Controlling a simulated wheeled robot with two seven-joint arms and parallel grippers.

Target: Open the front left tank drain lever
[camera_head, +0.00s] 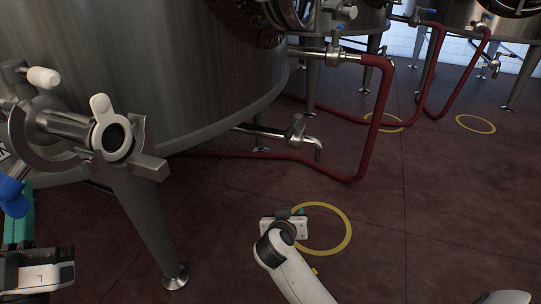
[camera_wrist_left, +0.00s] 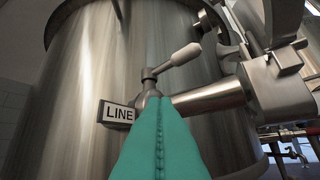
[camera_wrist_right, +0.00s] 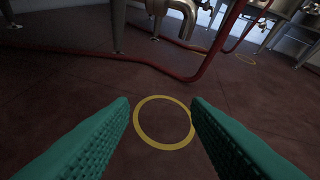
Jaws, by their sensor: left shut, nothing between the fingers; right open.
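The large steel front left tank (camera_head: 190,70) fills the upper left of the head view. A small tap with a down-turned spout (camera_head: 300,135) sticks out low on its right side. A larger valve with a pale-handled lever (camera_head: 43,78) is at the far left; its lever also shows in the left wrist view (camera_wrist_left: 180,57), beside a LINE label (camera_wrist_left: 117,113). My left gripper (camera_wrist_left: 157,98), with teal fingers, is shut and empty just before that valve; contact cannot be told. My right gripper (camera_wrist_right: 160,103) is open and empty above the floor, below and before the tap.
A red hose (camera_head: 376,115) runs from an upper valve (camera_head: 335,55) down and along the floor behind the tap. A tank leg (camera_head: 150,225) stands between my arms. A yellow floor ring (camera_head: 349,235) lies near my right gripper.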

